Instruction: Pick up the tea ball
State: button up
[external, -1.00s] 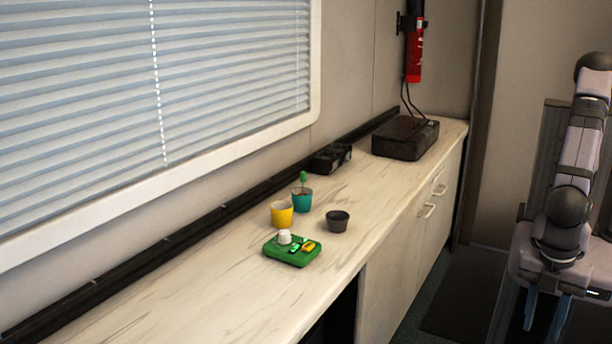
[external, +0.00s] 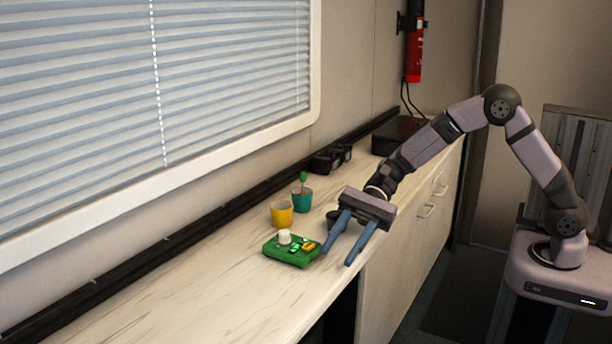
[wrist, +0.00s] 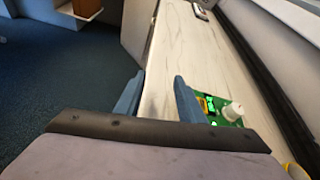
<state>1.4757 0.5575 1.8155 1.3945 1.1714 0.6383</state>
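I cannot make out for certain which thing is the tea ball. A green board (external: 276,252) lies on the counter, with a white rounded piece (external: 284,237) and small bright green and yellow pieces on it. Behind it are a yellow cup (external: 282,215) and a teal cup (external: 301,202) with a round green thing (external: 303,178) above its rim. My gripper (external: 338,257) is open and empty, pointing down just right of the board. The wrist view shows the fingers apart, with the white piece (wrist: 233,112) to their right. A dark cup (external: 332,217) is mostly hidden behind my gripper.
The pale counter (external: 190,290) is clear at the front left. A black box (external: 330,158) and a larger dark case (external: 392,135) stand farther back. A dark rail runs along the wall. The counter's front edge is close to my gripper.

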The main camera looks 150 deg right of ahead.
aim_at(303, 182)
jog(key=s+d+r+m+h, duration=0.1)
jog(key=s+d+m+h, duration=0.1)
jog(key=s+d, duration=0.2)
jog(key=s+d+m+h, duration=0.2)
jog(key=s+d, duration=0.2)
jog(key=s, duration=0.2)
jog(key=s+d+r+m+t+h, duration=0.1)
jog(key=s+d+m+h, duration=0.2)
jog(key=s+d, duration=0.1)
jog(key=shift+s+d+r, duration=0.35)
jog(key=shift+s+d, duration=0.05)
jog(key=shift+s, duration=0.15)
jog(key=s+d+m+h, duration=0.1)
jog(key=s, duration=0.3)
jog(key=s+d+m+g+h, duration=0.1)
jog(key=s+d+m+h, duration=0.1)
jog(key=s, duration=0.2)
jog(key=s+d+r+m+h+b, duration=0.1)
jog(key=s+d, duration=0.1)
jog(key=s, duration=0.2)
jog(key=shift+r+g+h, duration=0.1)
jog(key=shift+g+h, duration=0.2)
jog(key=shift+h, duration=0.1)
jog(key=shift+f+x, duration=0.15)
jog(key=shift+x, duration=1.65)
jog(key=shift+f+x, duration=0.15)
jog(key=shift+x, duration=1.65)
jog(key=shift+w+a, duration=0.15)
grip_shut()
